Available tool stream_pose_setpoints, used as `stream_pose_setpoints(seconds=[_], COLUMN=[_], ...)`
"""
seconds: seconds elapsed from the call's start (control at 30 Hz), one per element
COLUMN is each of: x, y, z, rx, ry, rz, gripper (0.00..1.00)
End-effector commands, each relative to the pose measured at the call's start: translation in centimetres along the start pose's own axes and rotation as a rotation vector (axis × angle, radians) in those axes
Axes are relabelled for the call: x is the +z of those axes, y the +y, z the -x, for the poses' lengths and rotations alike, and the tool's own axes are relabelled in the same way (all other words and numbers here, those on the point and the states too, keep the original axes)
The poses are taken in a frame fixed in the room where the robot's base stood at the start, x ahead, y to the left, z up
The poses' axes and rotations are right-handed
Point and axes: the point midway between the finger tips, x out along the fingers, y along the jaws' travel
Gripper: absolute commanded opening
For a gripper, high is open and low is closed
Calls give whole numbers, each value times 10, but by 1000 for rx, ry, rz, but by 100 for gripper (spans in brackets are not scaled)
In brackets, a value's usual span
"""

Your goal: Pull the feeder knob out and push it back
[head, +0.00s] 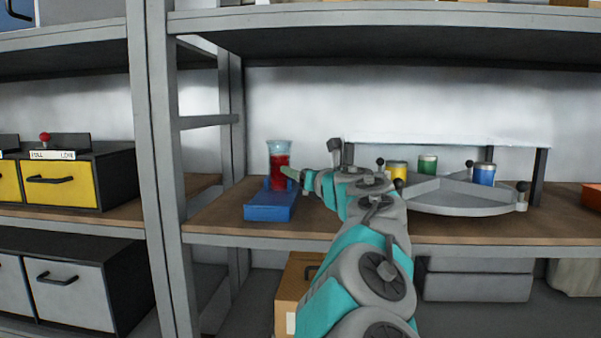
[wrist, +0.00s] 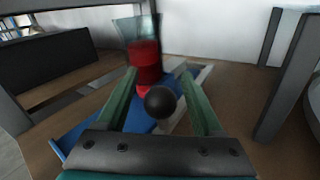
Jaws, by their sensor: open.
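The feeder stands on the wooden shelf in the head view, with a blue base (head: 268,208), a red-filled body (head: 279,172) and a clear top (head: 279,147). In the wrist view, the red body (wrist: 147,62) is straight ahead and the blue base (wrist: 75,135) lies beneath. The black round feeder knob (wrist: 160,102) shows between my green fingers, nearer than the red body. My gripper (wrist: 159,80) is open, with one finger on each side of the knob and a gap on both sides. In the head view, my gripper (head: 290,174) is at the feeder's right and hides the knob.
A grey round tray (head: 455,197) with yellow, green and blue cups stands to the right. A dark frame (head: 540,175) rises beside it. A grey shelf post (head: 160,170) is left of the feeder. The shelf board (head: 215,212) left of the feeder is bare.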

Motion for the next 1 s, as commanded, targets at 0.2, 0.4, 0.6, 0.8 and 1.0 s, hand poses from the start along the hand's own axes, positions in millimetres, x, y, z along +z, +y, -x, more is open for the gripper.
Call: stream_pose_setpoints(seconds=[0.2, 0.4, 0.6, 0.8, 1.0], x=[0, 0, 0, 0, 0], y=[0, 0, 0, 0, 0], z=[0, 0, 0, 1, 1], rx=[-1, -1, -1, -1, -1], ry=[0, 0, 0, 0, 0], rz=[0, 0, 0, -1, -1], gripper=[57, 34, 12, 0, 0])
